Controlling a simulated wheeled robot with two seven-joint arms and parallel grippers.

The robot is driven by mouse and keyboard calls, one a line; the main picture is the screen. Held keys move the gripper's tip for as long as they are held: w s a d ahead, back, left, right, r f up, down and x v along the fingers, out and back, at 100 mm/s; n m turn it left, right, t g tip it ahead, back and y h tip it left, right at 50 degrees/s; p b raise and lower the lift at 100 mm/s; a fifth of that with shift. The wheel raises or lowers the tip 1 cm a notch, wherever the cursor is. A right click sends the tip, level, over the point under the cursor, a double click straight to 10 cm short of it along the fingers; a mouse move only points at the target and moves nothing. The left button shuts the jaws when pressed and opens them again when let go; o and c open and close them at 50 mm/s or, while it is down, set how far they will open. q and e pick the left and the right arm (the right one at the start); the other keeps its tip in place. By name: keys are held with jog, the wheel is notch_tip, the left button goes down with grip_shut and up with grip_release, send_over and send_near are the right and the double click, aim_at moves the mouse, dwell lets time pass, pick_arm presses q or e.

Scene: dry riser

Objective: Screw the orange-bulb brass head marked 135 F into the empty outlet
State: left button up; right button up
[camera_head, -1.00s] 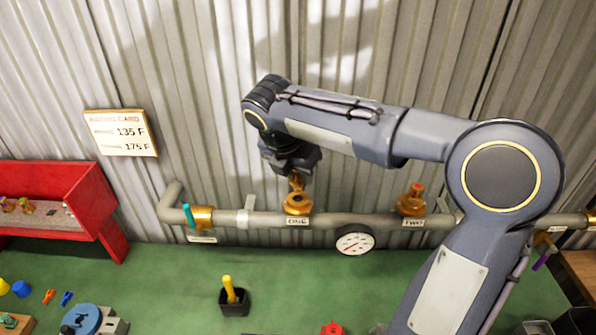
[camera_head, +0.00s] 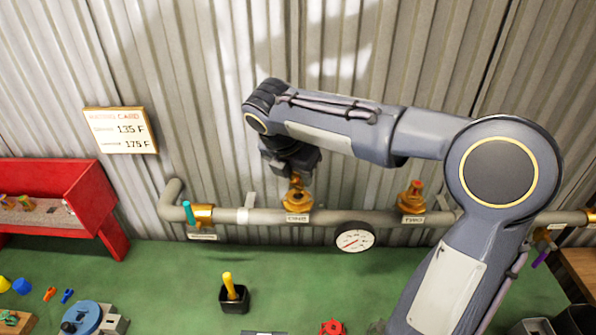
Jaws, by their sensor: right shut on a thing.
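My right gripper (camera_head: 294,177) reaches in from the right and points down over the middle outlet (camera_head: 297,207) of the grey pipe. It is shut on a small brass head (camera_head: 296,188), which sits at the top of that brass outlet; whether its threads are engaged I cannot tell. The head's bulb and marking are hidden by the gripper. A second outlet (camera_head: 412,203) further right carries a head with a red-orange top. The rating card (camera_head: 120,130) on the wall reads 135 F and 175 F. My left gripper is not in view.
A red tray (camera_head: 110,195) with several small heads stands at the left. A round gauge (camera_head: 354,237) hangs under the pipe (camera_head: 350,217). A black cup (camera_head: 234,300) with a yellow-handled tool, a blue round device (camera_head: 82,318) and a red handwheel (camera_head: 332,327) stand on the green bench (camera_head: 170,275).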

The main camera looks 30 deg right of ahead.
jog(key=shift+f+b, duration=0.55)
jog(key=shift+f, duration=0.65)
jog(key=shift+r+m+p, duration=0.2)
jog(key=shift+m+p, duration=0.1)
jog(key=shift+p, duration=0.2)
jog(key=m+g+p, duration=0.1)
jog(key=m+p, duration=0.1)
jog(key=m, duration=0.1)
jog(key=shift+r+h, duration=0.1)
jog(key=shift+h, duration=0.2)
jog(key=shift+m+g+p, duration=0.45)
jog(key=shift+m+g, duration=0.15)
jog(key=shift+m, duration=0.3)
jog(key=shift+f, duration=0.25)
